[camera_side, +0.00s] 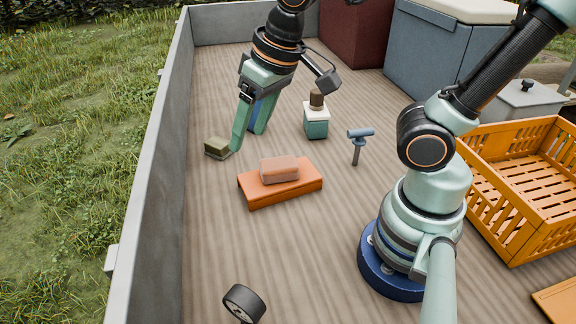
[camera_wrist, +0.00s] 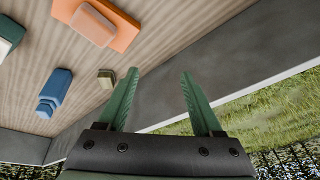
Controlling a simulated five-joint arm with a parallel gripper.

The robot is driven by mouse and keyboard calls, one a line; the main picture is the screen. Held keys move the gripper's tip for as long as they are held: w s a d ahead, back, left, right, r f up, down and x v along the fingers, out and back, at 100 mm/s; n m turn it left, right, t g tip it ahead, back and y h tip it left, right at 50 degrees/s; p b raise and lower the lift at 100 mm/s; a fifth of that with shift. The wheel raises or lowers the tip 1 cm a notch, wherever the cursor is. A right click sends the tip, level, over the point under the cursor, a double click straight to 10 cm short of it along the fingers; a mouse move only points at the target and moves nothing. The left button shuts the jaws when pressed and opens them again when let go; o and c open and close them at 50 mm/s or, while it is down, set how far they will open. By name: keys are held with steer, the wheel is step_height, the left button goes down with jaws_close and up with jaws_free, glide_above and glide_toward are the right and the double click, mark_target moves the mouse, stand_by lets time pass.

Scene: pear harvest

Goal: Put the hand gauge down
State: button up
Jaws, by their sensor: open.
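My gripper (camera_side: 248,140) is open, low over the wooden deck near its left wall. In the wrist view nothing lies between the fingers (camera_wrist: 158,74). I cannot tell for sure which thing is the hand gauge. A blue stepped piece (camera_wrist: 55,92) rests on the deck beyond the fingers; in the side view my gripper partly hides it (camera_side: 253,114).
An orange slab (camera_side: 300,188) with a pinkish block (camera_side: 279,169) on it lies in front of my gripper. A teal and white bottle (camera_side: 316,122) stands to the right. An orange crate (camera_side: 480,195) is at the right, a black wheel-like ring (camera_side: 243,304) at the front.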

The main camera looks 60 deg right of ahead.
steer(key=d+r+t+h, duration=0.1)
steer(key=d, duration=0.7)
steer(key=shift+r+t, duration=0.35)
steer(key=shift+t, duration=0.05)
steer(key=shift+w, duration=0.1)
stand_by(0.4)
